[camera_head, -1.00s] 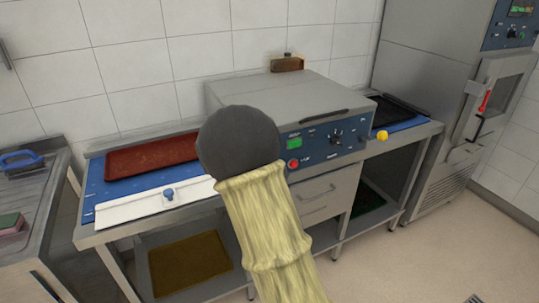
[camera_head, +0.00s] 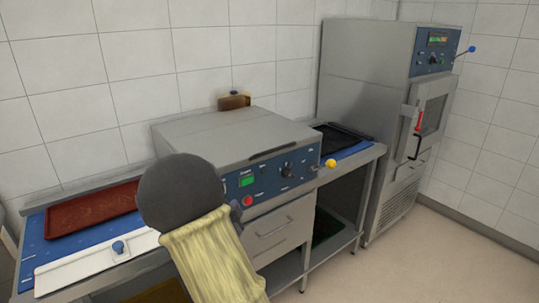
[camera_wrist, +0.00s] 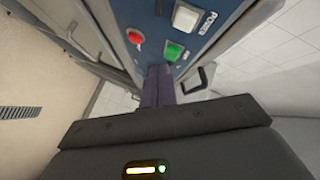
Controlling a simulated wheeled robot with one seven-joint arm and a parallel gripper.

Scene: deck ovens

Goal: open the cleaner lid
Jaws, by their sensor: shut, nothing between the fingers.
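The grey box-shaped cleaner (camera_head: 200,150) stands on the table in the head view. Its flat lid (camera_head: 215,130) looks closed, with a dark bar handle (camera_head: 272,152) along the front edge. Its blue front panel (camera_head: 272,184) has a green display, a red button and a knob. My gripper (camera_wrist: 158,78) is shut and empty in the wrist view, its fingers pointing at a blue panel with red and green buttons. In the head view my forearm hides most of the gripper, which is in front of the panel's left end, below the lid handle.
A red tray (camera_head: 92,208) lies on the blue surface at left, with a white board (camera_head: 95,262) in front of it. A black tray (camera_head: 340,140) is right of the cleaner. A tall steel cabinet (camera_head: 375,110) stands further right. The floor at right is clear.

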